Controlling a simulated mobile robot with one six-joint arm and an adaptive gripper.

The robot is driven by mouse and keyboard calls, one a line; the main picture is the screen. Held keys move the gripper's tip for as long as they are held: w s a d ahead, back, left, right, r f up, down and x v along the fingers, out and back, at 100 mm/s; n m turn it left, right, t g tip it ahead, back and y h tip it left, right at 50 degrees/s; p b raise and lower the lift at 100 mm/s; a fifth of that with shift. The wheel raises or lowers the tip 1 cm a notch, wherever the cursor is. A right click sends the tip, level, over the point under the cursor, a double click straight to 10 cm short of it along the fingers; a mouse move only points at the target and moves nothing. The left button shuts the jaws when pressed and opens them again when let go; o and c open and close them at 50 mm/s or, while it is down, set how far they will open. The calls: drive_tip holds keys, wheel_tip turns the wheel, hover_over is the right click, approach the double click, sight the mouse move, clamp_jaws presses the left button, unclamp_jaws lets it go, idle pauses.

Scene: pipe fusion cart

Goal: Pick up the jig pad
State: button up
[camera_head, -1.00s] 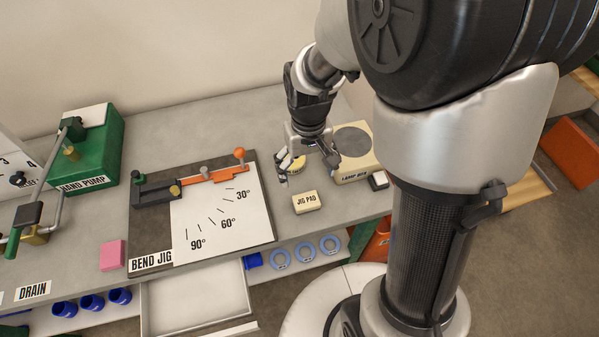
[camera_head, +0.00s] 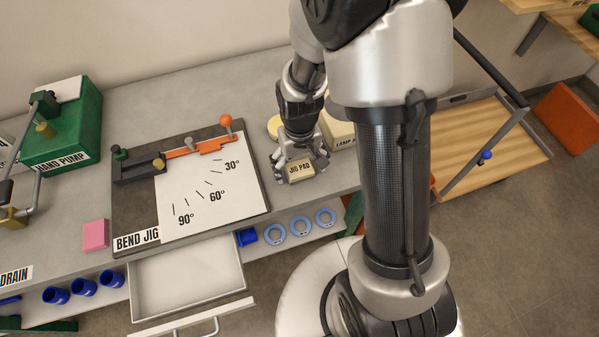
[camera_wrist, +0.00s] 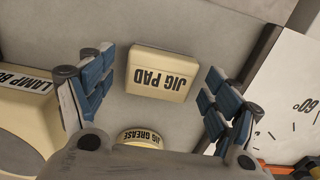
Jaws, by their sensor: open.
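The jig pad (camera_head: 300,169) is a small cream block with a dark JIG PAD label, lying on the grey bench near its front edge. It also shows in the wrist view (camera_wrist: 161,75), between the two blue-padded fingers and slightly beyond their tips. My gripper (camera_head: 298,172) is open, with one finger on each side of the pad in the head view. The wrist view shows my gripper (camera_wrist: 160,88) with a visible gap between each finger and the pad.
A cream lamp box (camera_wrist: 25,100) and a jig grease tin (camera_wrist: 141,139) stand close to the pad. The bend jig (camera_head: 190,190) lies to the left with its orange lever. A pink block (camera_head: 96,235) and green hand pump (camera_head: 62,125) are farther left. An open drawer (camera_head: 190,280) sticks out below.

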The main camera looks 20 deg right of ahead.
drive_tip(key=shift+c, duration=0.3)
drive_tip(key=c, duration=1.1)
